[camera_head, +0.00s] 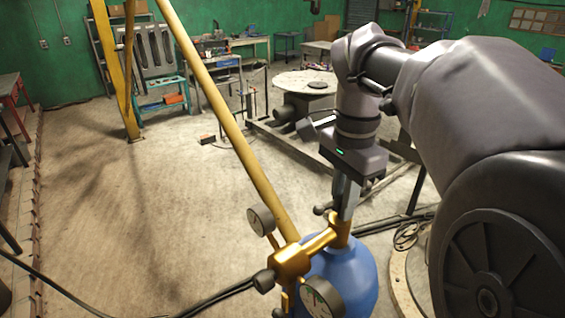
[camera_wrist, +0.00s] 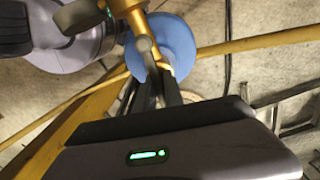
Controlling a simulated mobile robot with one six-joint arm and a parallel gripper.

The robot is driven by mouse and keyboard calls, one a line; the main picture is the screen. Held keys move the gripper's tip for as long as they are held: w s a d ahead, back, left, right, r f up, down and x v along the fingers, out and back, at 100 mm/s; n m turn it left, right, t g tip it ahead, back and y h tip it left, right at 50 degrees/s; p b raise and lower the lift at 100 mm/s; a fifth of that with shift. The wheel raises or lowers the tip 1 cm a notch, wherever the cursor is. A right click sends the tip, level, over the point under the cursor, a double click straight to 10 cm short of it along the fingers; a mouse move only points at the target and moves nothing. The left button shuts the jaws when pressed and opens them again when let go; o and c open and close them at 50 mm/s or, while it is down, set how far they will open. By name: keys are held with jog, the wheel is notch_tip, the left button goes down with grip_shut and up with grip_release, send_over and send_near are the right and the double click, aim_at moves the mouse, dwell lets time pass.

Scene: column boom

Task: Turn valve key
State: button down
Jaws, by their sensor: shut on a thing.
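A blue gas cylinder (camera_head: 350,268) stands at the bottom centre of the head view, with a brass regulator (camera_head: 292,260) and two round gauges, (camera_head: 261,220) and (camera_head: 321,297), on its valve. My gripper (camera_head: 346,210) points down over the cylinder's top. Its narrow fingers are shut on the valve key, which they mostly hide at the brass valve (camera_head: 340,232). In the wrist view, the fingers (camera_wrist: 158,80) reach to the brass parts in front of the blue cylinder (camera_wrist: 172,38). The key's exact turn angle cannot be told.
A yellow boom (camera_head: 215,105) slants down close beside the regulator on the left. Black hoses (camera_head: 215,298) run left from the regulator. A round table (camera_head: 305,82) and a low metal frame (camera_head: 285,148) stand behind. The concrete floor at left is open.

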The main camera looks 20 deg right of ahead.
dwell(0.4)
jog(key=c, duration=1.5)
grip_release()
jog(key=shift+o, duration=0.2)
notch_tip(320, 180, up, 17)
jog(key=p, duration=0.7)
jog(key=shift+r+p, duration=0.2)
jog(key=shift+p, duration=0.15)
